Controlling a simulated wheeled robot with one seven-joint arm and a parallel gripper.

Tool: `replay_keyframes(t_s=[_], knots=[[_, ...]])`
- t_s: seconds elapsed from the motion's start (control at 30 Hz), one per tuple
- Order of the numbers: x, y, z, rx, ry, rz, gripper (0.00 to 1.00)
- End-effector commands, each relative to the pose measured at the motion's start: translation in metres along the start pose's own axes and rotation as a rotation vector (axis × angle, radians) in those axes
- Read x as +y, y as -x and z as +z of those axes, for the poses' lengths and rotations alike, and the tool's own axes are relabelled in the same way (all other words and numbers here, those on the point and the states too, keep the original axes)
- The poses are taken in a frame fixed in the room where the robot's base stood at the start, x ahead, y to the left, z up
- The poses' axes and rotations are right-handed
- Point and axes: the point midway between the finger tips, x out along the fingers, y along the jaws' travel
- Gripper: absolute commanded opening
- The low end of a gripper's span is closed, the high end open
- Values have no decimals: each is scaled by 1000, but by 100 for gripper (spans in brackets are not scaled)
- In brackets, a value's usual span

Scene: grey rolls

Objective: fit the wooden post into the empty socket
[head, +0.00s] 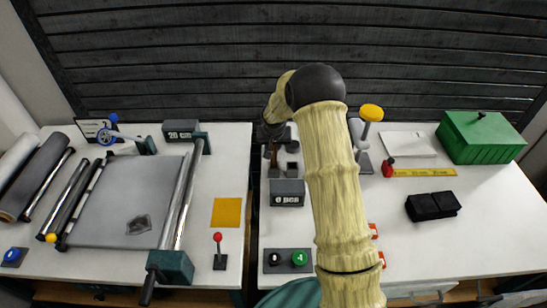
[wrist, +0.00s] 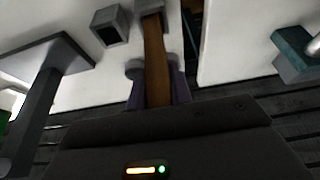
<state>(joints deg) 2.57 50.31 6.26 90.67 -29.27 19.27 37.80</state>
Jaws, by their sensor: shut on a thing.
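The brown wooden post (wrist: 157,62) stands out from my gripper (wrist: 157,92) in the wrist view, with the two dark fingers closed on its sides. In the head view my gripper (head: 275,132) is partly hidden by my arm, and a little of the post (head: 274,155) shows below it. A grey square socket with a dark, empty opening (wrist: 110,26) is beside the post in the wrist view; it also shows in the head view (head: 292,167). The post's far end overlaps another grey block (wrist: 151,6); I cannot tell whether it is inside or above it.
A grey counter box (head: 287,193) stands in front of the sockets. A grey stand (head: 360,146) and a yellow knob (head: 371,112) are to the right. A gap divides the two tables, and the left table holds a grey roller frame (head: 122,205). A green box (head: 480,138) is far right.

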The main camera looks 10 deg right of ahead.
Motion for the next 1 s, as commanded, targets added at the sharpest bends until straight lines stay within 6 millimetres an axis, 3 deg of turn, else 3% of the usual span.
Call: replay_keyframes(t_s=[0.33, 0.8, 1.0], knots=[[0, 9, -5, 3, 0, 0, 0], [0, 83, -35, 3, -1, 0, 0], [0, 93, -38, 0, 0, 0, 0]])
